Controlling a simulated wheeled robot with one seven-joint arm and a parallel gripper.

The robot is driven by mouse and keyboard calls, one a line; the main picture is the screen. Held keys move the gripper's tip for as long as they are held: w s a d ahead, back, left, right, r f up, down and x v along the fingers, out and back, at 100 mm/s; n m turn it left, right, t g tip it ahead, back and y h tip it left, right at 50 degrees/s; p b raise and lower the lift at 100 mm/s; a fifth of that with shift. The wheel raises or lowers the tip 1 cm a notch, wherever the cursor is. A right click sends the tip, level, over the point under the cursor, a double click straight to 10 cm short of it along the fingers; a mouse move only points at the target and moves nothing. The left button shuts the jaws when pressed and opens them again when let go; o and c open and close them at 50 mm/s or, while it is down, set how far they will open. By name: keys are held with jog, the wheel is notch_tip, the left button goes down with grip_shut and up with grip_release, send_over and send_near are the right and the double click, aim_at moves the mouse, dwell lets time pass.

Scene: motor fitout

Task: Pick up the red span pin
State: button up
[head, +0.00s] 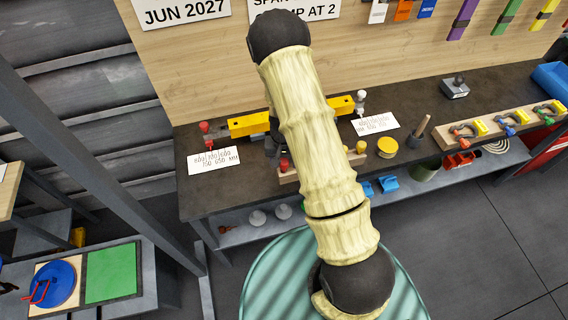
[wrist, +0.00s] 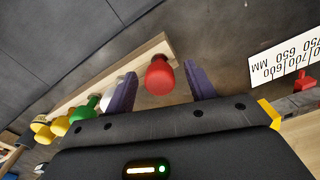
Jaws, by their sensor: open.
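The red span pin (wrist: 158,77) stands at one end of a wooden rack (wrist: 102,72), its rounded red head facing the wrist camera. My gripper (wrist: 160,69) is open, with one purple finger on each side of the red head. Gaps show between the head and both fingers, and nothing is held. In the head view the red pin (head: 285,164) shows at the left end of the rack (head: 288,179), just left of my arm. My arm hides most of the rack and most of my gripper there.
White (wrist: 117,86), green (wrist: 86,108) and yellow (wrist: 60,125) pins stand along the rack beside the red one. Behind it on the bench (head: 190,192) is a yellow bar (head: 249,124) with a red-knobbed piece (head: 205,128). A label card (head: 213,160) lies left.

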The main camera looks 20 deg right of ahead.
dwell(0.3)
jog(key=c, duration=1.1)
jog(key=shift+o, duration=0.2)
jog(key=shift+r, duration=0.1)
notch_tip(320, 180, up, 10)
jog(key=shift+f+b, duration=0.1)
jog(key=shift+b, duration=1.05)
